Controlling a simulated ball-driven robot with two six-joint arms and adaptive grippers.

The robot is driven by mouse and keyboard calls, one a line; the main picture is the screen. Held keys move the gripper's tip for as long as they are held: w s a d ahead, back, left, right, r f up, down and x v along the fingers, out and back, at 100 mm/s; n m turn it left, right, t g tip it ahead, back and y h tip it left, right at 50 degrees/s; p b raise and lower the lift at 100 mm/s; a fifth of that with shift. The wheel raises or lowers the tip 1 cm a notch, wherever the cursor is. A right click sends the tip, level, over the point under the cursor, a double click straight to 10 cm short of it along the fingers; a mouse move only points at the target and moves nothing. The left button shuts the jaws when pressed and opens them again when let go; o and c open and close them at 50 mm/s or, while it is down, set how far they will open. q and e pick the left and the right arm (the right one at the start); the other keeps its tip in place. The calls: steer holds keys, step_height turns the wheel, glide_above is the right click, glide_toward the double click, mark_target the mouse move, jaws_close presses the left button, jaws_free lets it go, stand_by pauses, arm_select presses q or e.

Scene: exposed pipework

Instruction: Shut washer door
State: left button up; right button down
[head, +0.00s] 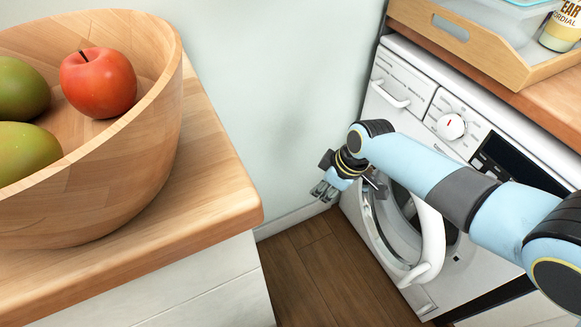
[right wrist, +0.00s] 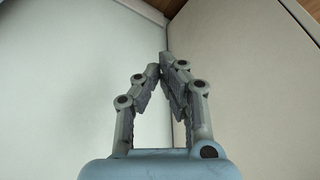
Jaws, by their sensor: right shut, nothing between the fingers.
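The white washer (head: 388,118) stands at the right in the head view. Its round door, with a curved white rim or handle (head: 432,245), is on the front, partly hidden behind my right arm. The white piece stands out from the front, beside the grey ring (head: 385,240) and dark round area; how far the door is open is hard to tell. My right gripper (head: 323,190) is left of the washer front, apart from the white piece. In the right wrist view its fingers (right wrist: 160,72) meet at the tips and hold nothing. My left gripper is not in view.
A wooden counter (head: 215,195) with a wooden bowl (head: 120,180) of fruit fills the left. A wooden tray (head: 480,45) stands on the worktop above the washer. Free floor (head: 310,265) lies between counter and washer; a pale wall (head: 270,90) is behind.

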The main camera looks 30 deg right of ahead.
steer(key=w+a+m+h+b, duration=0.1)
steer(key=w+b, duration=0.4)
steer(key=w, duration=0.5)
steer(key=shift+a+m+t, duration=0.3)
steer(key=shift+a+m, duration=0.45)
steer(key=shift+m, duration=0.65)
